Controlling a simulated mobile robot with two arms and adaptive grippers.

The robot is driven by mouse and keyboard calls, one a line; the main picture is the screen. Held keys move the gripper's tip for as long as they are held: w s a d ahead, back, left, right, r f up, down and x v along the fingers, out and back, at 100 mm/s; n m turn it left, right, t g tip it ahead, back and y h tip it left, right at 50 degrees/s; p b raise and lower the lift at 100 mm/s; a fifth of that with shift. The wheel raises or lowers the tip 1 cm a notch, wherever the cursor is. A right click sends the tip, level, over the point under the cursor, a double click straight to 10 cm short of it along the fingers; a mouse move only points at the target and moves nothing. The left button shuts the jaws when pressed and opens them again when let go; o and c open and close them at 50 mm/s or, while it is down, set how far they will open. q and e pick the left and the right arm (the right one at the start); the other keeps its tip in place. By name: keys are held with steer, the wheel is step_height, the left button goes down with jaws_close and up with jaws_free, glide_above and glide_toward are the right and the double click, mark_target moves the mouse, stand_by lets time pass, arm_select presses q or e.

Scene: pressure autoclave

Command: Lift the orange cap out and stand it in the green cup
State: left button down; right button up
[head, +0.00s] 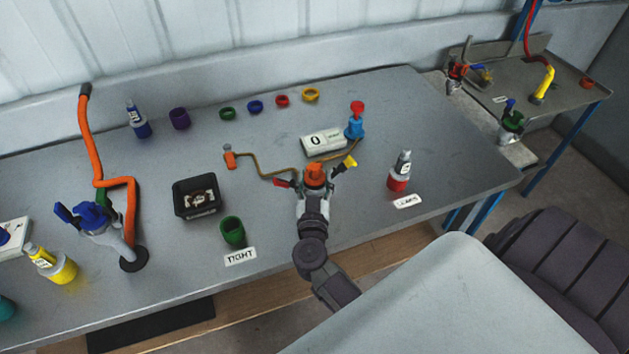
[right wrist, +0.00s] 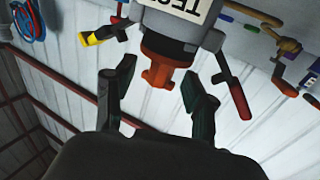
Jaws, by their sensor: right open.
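The orange cap (head: 314,171) sits on top of a grey vessel with a red handle (head: 284,183) and a yellow handle (head: 350,161), near the middle of the bench. In the right wrist view the cap (right wrist: 160,68) points toward my right gripper (right wrist: 158,82). Its two fingers are apart, one on each side of the cap, with gaps visible. In the head view my right gripper (head: 313,196) is at the vessel, its fingers hard to make out. The green cup (head: 232,232) stands left of it, behind a "TIGHT" label. My left gripper is not in view.
A black tray (head: 196,211) stands left of the vessel. A red-and-grey bottle (head: 399,172) stands to the right. Behind are a display showing 0 (head: 323,142), a blue valve with a red top (head: 355,125) and several coloured rings. An orange pipe (head: 132,210) rises at left.

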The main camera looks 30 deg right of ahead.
mark_target(314, 175)
steer(key=shift+b+x, duration=0.3)
steer(key=shift+x, duration=1.3)
steer(key=shift+a, duration=0.15)
steer(key=shift+c, duration=0.6)
steer(key=shift+f, duration=0.1)
jaws_close()
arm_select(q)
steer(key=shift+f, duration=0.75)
